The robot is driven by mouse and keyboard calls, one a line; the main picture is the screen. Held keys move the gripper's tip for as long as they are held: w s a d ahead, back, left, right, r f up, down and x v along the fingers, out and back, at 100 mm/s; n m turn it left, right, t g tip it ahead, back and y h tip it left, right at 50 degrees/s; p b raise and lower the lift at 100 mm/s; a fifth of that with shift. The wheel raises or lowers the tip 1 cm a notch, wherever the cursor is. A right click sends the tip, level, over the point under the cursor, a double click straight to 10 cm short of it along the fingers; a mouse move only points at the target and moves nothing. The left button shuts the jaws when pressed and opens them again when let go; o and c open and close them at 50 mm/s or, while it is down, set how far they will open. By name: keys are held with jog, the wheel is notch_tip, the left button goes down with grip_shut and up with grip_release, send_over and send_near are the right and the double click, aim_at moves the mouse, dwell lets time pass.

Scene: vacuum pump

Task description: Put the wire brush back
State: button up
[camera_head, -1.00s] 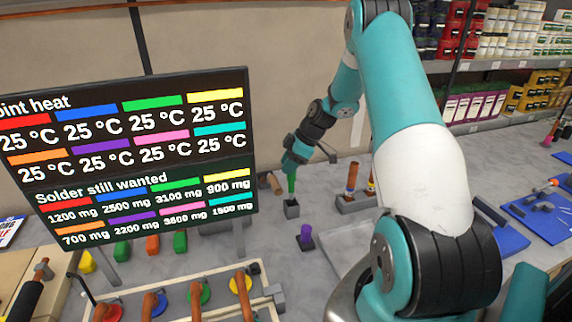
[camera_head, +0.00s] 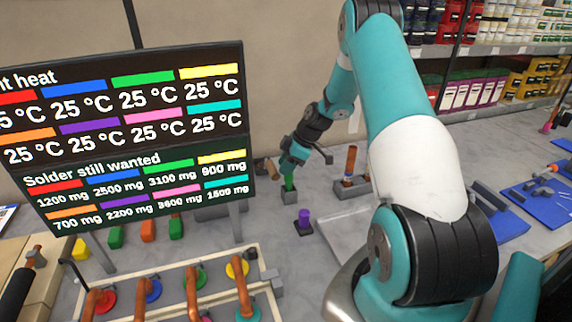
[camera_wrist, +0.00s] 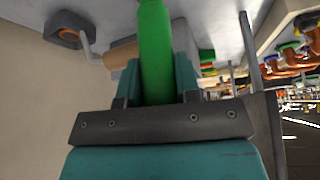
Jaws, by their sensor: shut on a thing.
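My gripper (camera_head: 288,168) is shut on a green handle (camera_wrist: 155,50), apparently that of the wire brush. In the head view the wire brush (camera_head: 289,184) points down, its lower end at the top of a small grey block-shaped holder (camera_head: 290,198). That lower end and any bristles are hidden, so how deep it sits I cannot tell. In the wrist view the green handle runs between both fingers and out of the top of the picture.
A purple piece (camera_head: 304,217) in a dark base stands close by in front. A brown cylinder (camera_wrist: 122,54) lies beside the gripper. Copper pieces (camera_head: 351,162) stand in a grey block to the right. The display board (camera_head: 125,140) stands on the left.

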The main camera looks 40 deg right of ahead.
jog(key=shift+f+b, duration=0.55)
jog(key=shift+f, duration=0.05)
jog(key=o, duration=1.1)
jog(key=shift+c, duration=0.2)
jog(key=shift+s+d+r, duration=0.2)
jog(key=shift+d+r, duration=0.1)
jog(key=shift+r, duration=0.25)
jog(key=b+v, duration=0.4)
jog(key=v, duration=1.2)
jog(key=shift+r, duration=0.2)
